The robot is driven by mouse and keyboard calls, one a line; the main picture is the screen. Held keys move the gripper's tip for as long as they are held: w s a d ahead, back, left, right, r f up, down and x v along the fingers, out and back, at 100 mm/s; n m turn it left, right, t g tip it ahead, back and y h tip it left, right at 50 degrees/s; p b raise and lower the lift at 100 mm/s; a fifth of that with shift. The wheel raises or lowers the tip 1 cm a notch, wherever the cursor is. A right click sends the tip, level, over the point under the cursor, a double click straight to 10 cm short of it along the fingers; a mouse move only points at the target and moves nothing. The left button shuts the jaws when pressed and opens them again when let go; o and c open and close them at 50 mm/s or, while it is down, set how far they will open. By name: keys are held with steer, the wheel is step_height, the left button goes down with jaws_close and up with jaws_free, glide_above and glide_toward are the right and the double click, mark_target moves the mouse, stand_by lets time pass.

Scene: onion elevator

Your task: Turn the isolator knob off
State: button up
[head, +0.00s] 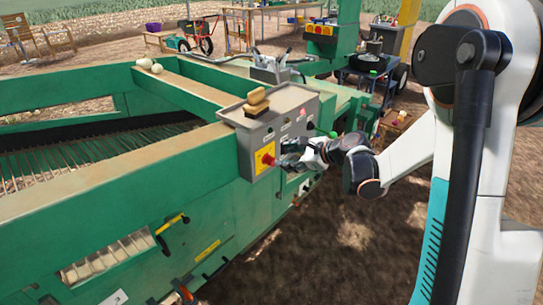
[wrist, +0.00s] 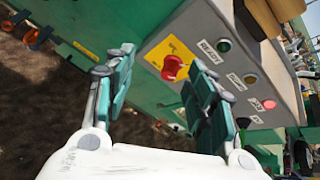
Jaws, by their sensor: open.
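The isolator knob (head: 267,160) is red, on a yellow plate on the front of a grey control box (head: 247,158) on the green machine. In the wrist view the red knob (wrist: 174,68) lies beyond and between my two green-padded fingers. My gripper (wrist: 165,85) is open and empty, with its fingers apart and pointing toward the box. In the head view my gripper (head: 290,161) is just right of the knob. I cannot tell whether a finger touches it.
Green, amber and red lights (wrist: 250,79) with labels sit on the box's face beside the knob. The green machine (head: 200,215) fills the left. Bare soil (head: 345,240) is open at the lower right.

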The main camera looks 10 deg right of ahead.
mark_target(274, 161)
steer(key=w+d+f+m+t+y, duration=0.1)
steer(key=w+d+f+m, duration=0.3)
steer(key=d+f+m, duration=0.25)
steer(key=shift+n, duration=0.35)
steer(key=b+x, duration=0.3)
steer(key=x, duration=0.9)
steer(key=shift+w+a+f+b, duration=0.1)
steer(key=shift+a+f+b, duration=0.1)
steer(key=shift+a+b, duration=0.25)
steer(key=shift+w+a+f, duration=0.2)
steer(key=shift+w+a, duration=0.2)
steer(key=shift+w, duration=0.15)
steer(key=c, duration=1.1)
